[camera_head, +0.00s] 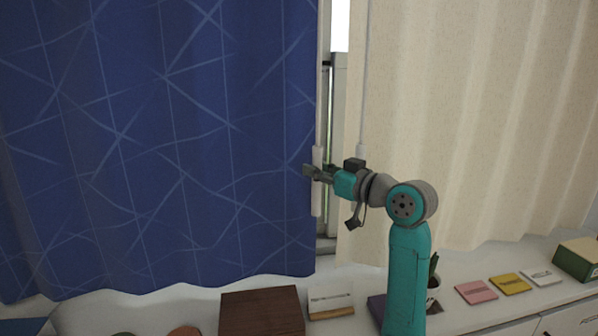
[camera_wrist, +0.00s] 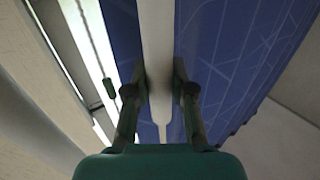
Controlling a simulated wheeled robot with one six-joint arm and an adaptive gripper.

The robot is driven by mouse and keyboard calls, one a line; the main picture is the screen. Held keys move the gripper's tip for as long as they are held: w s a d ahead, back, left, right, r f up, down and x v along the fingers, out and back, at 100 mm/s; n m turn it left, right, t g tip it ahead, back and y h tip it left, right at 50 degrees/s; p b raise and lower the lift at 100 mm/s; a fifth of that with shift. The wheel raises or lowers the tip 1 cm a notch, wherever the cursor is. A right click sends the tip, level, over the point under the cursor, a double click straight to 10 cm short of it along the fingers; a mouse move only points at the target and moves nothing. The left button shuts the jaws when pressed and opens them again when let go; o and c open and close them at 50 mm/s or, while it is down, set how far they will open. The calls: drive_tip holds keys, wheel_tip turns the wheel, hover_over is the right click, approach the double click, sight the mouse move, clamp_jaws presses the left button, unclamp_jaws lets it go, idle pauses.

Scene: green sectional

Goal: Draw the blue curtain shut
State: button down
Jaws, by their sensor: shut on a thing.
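The blue curtain (camera_head: 160,140) with pale crossing lines hangs on the left, and its right edge stands at the window gap. A white pull rod (camera_head: 317,160) hangs along that edge. My gripper (camera_head: 311,171) is shut on the rod's thicker lower part. In the wrist view my gripper (camera_wrist: 161,88) has one finger on each side of the white rod (camera_wrist: 156,40), with blue curtain (camera_wrist: 240,50) behind. The cream curtain (camera_head: 470,120) hangs on the right, and a narrow strip of window (camera_head: 340,30) shows between the two curtains.
A white counter (camera_head: 400,312) runs below. On it are a brown box (camera_head: 262,311), a small card stand (camera_head: 330,302), a potted plant (camera_head: 433,280), pink (camera_head: 476,292) and yellow (camera_head: 510,284) pads, and a green box (camera_head: 578,258). A second pale rod (camera_head: 363,80) hangs by the cream curtain.

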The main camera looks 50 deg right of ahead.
drive_tip(key=shift+s+d, duration=0.15)
drive_tip(key=shift+d, duration=0.05)
drive_tip(key=c, duration=1)
unclamp_jaws()
drive_tip(key=shift+o, duration=0.2)
drive_tip(key=shift+s, duration=0.1)
drive_tip(key=s, duration=1.1)
drive_tip(key=shift+s+a, duration=0.2)
drive_tip(key=shift+s, duration=0.2)
